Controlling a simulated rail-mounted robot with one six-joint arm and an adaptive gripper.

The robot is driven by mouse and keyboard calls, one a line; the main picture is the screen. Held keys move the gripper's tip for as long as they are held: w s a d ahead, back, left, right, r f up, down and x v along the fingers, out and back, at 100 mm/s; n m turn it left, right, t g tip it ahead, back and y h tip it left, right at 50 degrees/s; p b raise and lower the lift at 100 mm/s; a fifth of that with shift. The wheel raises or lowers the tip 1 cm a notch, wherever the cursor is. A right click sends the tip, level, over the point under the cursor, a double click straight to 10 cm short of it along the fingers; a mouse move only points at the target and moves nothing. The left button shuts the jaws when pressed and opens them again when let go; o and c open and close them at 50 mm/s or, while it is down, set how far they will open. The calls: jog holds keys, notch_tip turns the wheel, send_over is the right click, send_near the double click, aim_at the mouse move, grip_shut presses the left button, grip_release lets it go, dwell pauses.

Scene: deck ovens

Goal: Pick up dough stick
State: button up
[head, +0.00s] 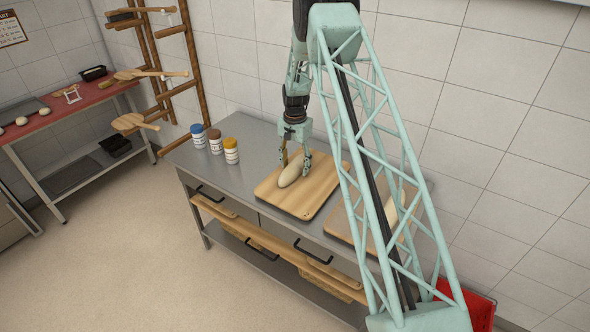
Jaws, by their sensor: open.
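A pale, elongated dough stick (290,172) lies on the left wooden board (308,205), which sits on the steel counter. My gripper (295,164) is open and points down at the dough, with one finger showing on each side of it. I cannot tell whether the fingers touch the dough.
A second wooden board (343,225) lies to the right, partly hidden behind my arm. A red crate (477,306) is at the lower right. A red-topped table (50,126) stands at far left.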

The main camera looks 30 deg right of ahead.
aim_at(295, 163)
jog(key=c, duration=1.1)
jog(key=shift+r, duration=0.15)
jog(key=shift+r, duration=1.5)
jog(key=shift+s+r+b, duration=0.1)
jog(key=shift+s+b, duration=0.05)
jog(key=shift+b, duration=0.15)
jog(key=s+a, duration=0.1)
jog(key=s, duration=0.4)
jog(key=s+a+r+b, duration=0.1)
jog(key=s+a, duration=0.1)
jog(key=s, duration=0.3)
jog(key=s+a, duration=0.1)
jog(key=s, duration=0.4)
jog(key=shift+a+r+b, duration=0.2)
jog(key=shift+r+b, duration=0.05)
jog(key=shift+b, duration=0.15)
